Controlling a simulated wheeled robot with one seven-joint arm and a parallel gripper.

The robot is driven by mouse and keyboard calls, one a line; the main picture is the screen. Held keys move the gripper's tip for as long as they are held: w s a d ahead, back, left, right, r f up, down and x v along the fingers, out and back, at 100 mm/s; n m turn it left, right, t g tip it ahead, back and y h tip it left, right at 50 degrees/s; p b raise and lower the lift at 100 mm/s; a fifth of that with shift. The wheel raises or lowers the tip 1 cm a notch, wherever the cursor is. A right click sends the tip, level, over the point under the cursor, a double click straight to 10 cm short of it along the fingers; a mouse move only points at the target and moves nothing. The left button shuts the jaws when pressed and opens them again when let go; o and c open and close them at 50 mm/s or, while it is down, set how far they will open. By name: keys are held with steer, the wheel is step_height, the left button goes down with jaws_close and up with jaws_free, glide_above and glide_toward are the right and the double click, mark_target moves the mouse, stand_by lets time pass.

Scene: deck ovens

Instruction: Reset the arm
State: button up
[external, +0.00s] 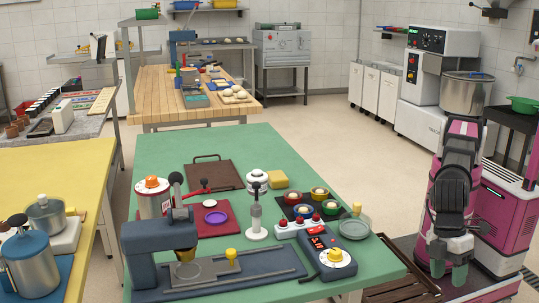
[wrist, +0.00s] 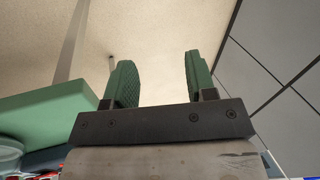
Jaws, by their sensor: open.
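My arm is at the right of the external view, folded close to my magenta body and off the right end of the green table (external: 160,165). My gripper (external: 449,270) hangs low there with its green fingers pointing down. In the wrist view my gripper (wrist: 158,85) shows two green ridged fingers set wide apart, with nothing between them. Beyond the fingers is pale floor. The corner of the green table (wrist: 50,112) shows at the left of the wrist view, apart from the fingers.
A dark slatted rack (external: 405,275) is between the table and my base. Open floor (external: 340,130) lies behind.

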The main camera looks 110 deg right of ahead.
steer(key=s+d+f+n, duration=0.1)
steer(key=s+d+f, duration=0.15)
steer(key=f, duration=0.25)
steer(key=s+d+f, duration=0.1)
steer(key=d+f, duration=0.3)
steer(key=f, duration=0.1)
steer(key=d+f+h, duration=0.1)
steer(key=d+f, duration=0.4)
steer(key=d, duration=0.4)
steer(key=w+d+f+h, duration=0.1)
steer(key=d+f+h, duration=0.1)
steer(key=d+f, duration=0.55)
steer(key=d+f+h, duration=0.1)
steer(key=d+f, duration=0.3)
steer(key=d, duration=0.7)
steer(key=s+d+f+m, duration=0.1)
steer(key=s+d, duration=0.2)
steer(key=d, duration=1.2)
steer(key=s+d+f+m, duration=0.1)
steer(key=s+d, duration=0.2)
steer(key=d, duration=1.2)
steer(key=shift+f+m+y, duration=0.3)
steer(key=shift+m, duration=0.1)
